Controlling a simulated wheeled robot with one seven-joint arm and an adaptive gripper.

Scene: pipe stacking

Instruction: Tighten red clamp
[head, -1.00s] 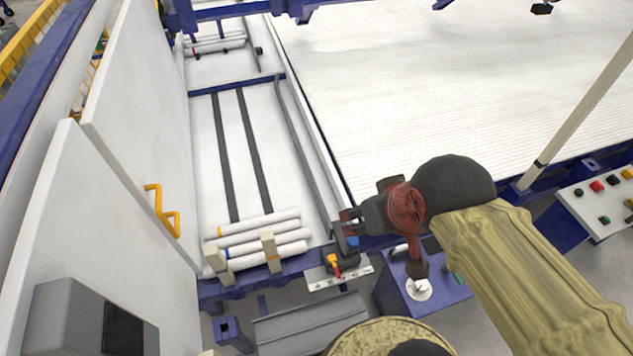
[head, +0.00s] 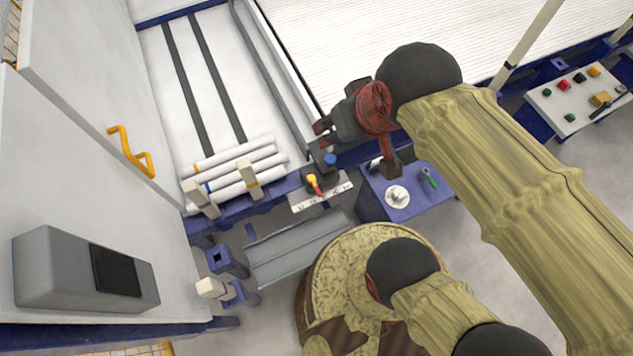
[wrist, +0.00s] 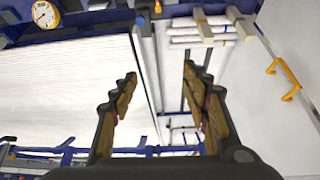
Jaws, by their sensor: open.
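A small clamp with a red lever and a yellow top (head: 316,186) sits on a white marked plate at the near edge of the blue frame. A blue knob (head: 330,159) stands just behind it on a dark block. My gripper (head: 318,133) is beyond the blue knob in the head view, apart from the red lever. In the wrist view my gripper (wrist: 159,75) has its two fingers spread wide with nothing between them. I cannot make out the clamp clearly in the wrist view.
White pipes (head: 232,171) lie on the rack left of the clamp, behind upright cream posts (head: 250,180). A blue table (head: 400,203) with a white round item is at right. A button panel (head: 578,100) is at far right. A gauge (wrist: 45,14) shows in the wrist view.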

